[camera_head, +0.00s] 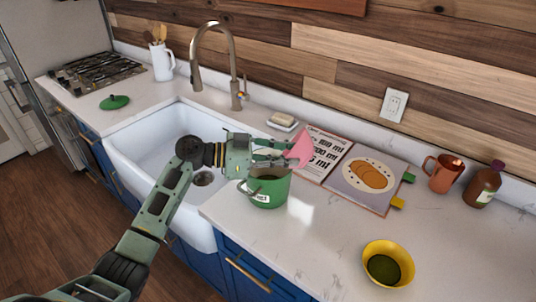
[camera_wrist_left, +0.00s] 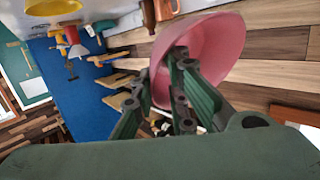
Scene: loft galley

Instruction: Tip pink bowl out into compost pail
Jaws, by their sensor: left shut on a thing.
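The pink bowl (camera_head: 300,147) is held by my left gripper (camera_head: 284,153) and is tilted steeply on its side above the green compost pail. In the left wrist view the pink bowl (camera_wrist_left: 200,52) shows large, with the fingers of my left gripper (camera_wrist_left: 180,75) shut on its rim. The green compost pail (camera_head: 268,192) stands upright on the counter near the sink's right edge, with a white label and a wire handle. The gripper partly covers its opening, and its contents are hard to make out. My right gripper is not in view.
A green lid (camera_head: 115,102) lies left of the white sink (camera_head: 150,140). An open cookbook (camera_head: 360,178) lies behind the pail. A yellow bowl (camera_head: 388,264) with dark green contents, a copper mug (camera_head: 444,174) and a brown bottle (camera_head: 482,186) stand to the right. The tall faucet (camera_head: 216,62) rises behind.

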